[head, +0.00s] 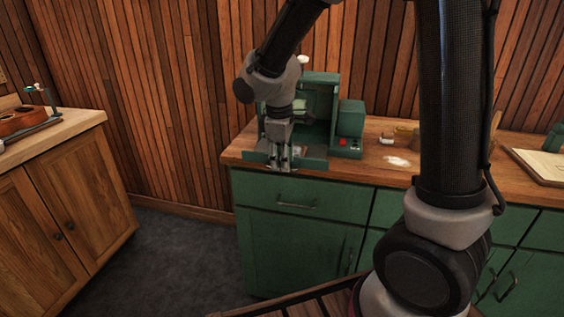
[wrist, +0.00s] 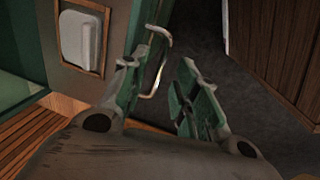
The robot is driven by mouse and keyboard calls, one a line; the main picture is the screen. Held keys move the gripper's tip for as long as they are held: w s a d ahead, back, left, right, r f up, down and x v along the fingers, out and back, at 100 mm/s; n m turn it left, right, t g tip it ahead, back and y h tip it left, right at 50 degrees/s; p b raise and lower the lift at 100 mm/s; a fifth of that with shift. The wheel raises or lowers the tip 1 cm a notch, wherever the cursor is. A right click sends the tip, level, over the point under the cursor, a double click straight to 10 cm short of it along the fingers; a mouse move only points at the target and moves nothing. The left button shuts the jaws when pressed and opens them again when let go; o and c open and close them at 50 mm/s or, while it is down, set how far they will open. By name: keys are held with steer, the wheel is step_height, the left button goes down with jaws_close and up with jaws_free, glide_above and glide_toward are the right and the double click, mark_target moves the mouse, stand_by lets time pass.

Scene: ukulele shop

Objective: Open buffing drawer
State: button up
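The green drawer front (head: 258,192) is in the top left of the green cabinet, under the green machine. It looks shut. Its metal bar handle (head: 297,206) shows below the counter edge. My gripper (head: 279,168) points down at the front edge of the counter, above and slightly left of the handle in the head view. In the wrist view the two fingers (wrist: 166,88) are apart with nothing held. The curved metal handle (wrist: 163,62) shows near the left fingertip, toward the gap; I cannot tell whether they touch.
The green machine (head: 319,90) stands on the wooden counter (head: 388,174) close behind my gripper. Lower green doors (head: 290,250) are shut. A wooden cabinet (head: 75,200) with a ukulele (head: 22,119) stands at left. Dark floor (head: 180,260) lies open between the cabinets.

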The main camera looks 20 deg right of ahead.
step_height(320, 180, up, 10)
steer(key=s+a, duration=0.1)
steer(key=shift+s+r, duration=0.15)
steer(key=shift+s, duration=0.15)
steer(key=s+d+r+m+t+y, duration=0.1)
steer(key=s+d+r+m+t, duration=0.1)
steer(key=s+d+m, duration=1)
steer(key=s+d+r, duration=0.1)
steer(key=s+d, duration=0.3)
steer(key=s, duration=0.4)
steer(key=shift+d+t, duration=0.3)
steer(key=shift+o, duration=0.2)
steer(key=shift+a+r, duration=0.1)
stand_by(0.6)
